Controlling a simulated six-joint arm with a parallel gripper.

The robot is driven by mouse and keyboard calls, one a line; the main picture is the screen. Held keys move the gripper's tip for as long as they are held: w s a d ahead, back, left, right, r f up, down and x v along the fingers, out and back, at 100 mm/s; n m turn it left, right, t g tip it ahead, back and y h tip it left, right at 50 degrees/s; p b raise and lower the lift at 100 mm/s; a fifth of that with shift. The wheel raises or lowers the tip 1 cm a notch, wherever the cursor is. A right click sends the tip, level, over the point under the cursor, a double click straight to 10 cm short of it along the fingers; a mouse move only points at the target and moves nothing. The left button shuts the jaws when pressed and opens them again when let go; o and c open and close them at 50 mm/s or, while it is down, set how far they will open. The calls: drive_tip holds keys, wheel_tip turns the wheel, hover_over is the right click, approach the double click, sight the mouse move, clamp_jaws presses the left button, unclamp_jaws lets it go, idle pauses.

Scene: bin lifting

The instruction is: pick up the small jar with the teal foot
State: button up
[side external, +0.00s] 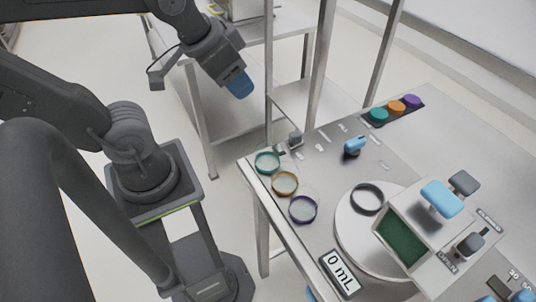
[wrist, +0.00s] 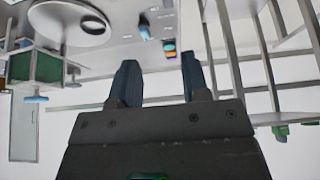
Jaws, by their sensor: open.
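The small jar with the teal foot (side external: 267,162) is a clear, low, round vessel with a teal ring. It stands at the table's near left corner in the side external view. I cannot make it out in the wrist view. My gripper (side external: 240,86), with blue fingers, is up and to the left of the jar, off the table's edge and well apart from it. In the wrist view my gripper (wrist: 159,78) has its two fingers spread with nothing between them.
Similar jars with an orange ring (side external: 285,183) and a purple ring (side external: 303,209) stand beside the teal one. Teal (side external: 377,116), orange (side external: 396,107) and purple (side external: 412,101) caps sit at the back. A white device (side external: 430,225) and a display reading 0 mL (side external: 341,273) are nearer. Metal posts (side external: 317,70) rise behind.

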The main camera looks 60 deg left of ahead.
drive_tip(key=shift+o, duration=0.2)
idle(0.3)
drive_tip(key=o, duration=0.9)
drive_tip(key=m+g, duration=0.6)
drive_tip(key=m, duration=1.3)
approach(267, 144)
wheel_tip(267, 144, down, 13)
drive_tip(key=shift+s+r, duration=0.1)
drive_tip(key=shift+s, duration=0.05)
